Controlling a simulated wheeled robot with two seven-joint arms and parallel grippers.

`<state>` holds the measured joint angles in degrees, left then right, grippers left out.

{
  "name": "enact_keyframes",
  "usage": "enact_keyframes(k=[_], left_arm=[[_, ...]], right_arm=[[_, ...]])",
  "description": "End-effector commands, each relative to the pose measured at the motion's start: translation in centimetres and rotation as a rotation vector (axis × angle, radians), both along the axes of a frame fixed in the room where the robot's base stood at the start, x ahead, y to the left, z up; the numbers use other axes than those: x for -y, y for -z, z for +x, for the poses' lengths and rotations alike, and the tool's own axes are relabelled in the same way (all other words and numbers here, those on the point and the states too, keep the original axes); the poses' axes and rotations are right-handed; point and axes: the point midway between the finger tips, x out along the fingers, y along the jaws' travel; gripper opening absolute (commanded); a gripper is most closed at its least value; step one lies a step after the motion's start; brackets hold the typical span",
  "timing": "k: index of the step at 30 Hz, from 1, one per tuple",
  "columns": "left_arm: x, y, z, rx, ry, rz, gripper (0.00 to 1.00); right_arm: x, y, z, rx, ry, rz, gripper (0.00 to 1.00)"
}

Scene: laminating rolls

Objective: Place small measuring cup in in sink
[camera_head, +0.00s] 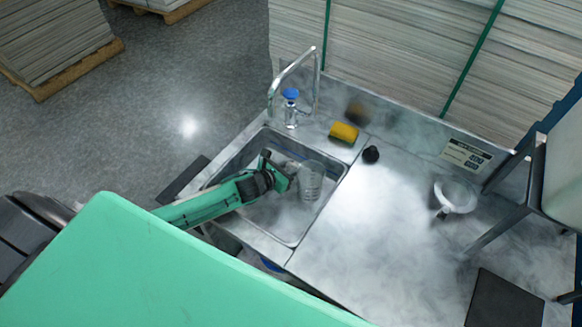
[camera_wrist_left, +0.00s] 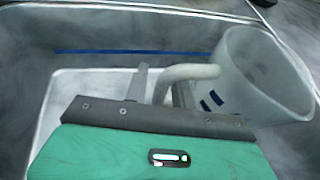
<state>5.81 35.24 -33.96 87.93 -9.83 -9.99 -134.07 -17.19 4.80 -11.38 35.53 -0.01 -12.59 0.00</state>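The small measuring cup (camera_head: 311,181) is clear, with its body inside the outline of the sink (camera_head: 291,238). In the left wrist view the cup (camera_wrist_left: 262,78) has blue marks and looks tilted, its mouth toward the upper right. My left gripper (camera_head: 284,176) is over the sink, just left of the cup. In the left wrist view its two fingers (camera_wrist_left: 162,88) stand apart on either side of the cup's curved handle (camera_wrist_left: 190,72), with a gap beside the left finger. Whether the cup touches the sink floor is unclear. My right gripper is not in view.
A faucet (camera_head: 318,75) and a blue-capped bottle (camera_head: 290,108) stand behind the sink. A yellow sponge (camera_head: 344,132) and a small black object (camera_head: 371,154) lie near its back right corner. A larger white jug (camera_head: 457,195) stands on the counter (camera_head: 385,235), whose middle is clear.

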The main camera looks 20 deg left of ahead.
Motion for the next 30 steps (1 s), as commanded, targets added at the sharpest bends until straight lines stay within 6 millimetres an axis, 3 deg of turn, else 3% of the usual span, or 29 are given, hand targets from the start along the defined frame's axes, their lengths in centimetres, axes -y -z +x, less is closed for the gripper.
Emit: enact_keyframes(k=[13, 30], left_arm=[[-0.2, -0.3, -0.5, -0.002, 0.0, 0.002, 0.33], [-3.1, -3.8, -8.7, -0.001, -0.001, 0.002, 0.33]], right_arm=[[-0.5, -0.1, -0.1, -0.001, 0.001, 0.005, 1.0], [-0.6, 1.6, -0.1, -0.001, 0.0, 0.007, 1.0]])
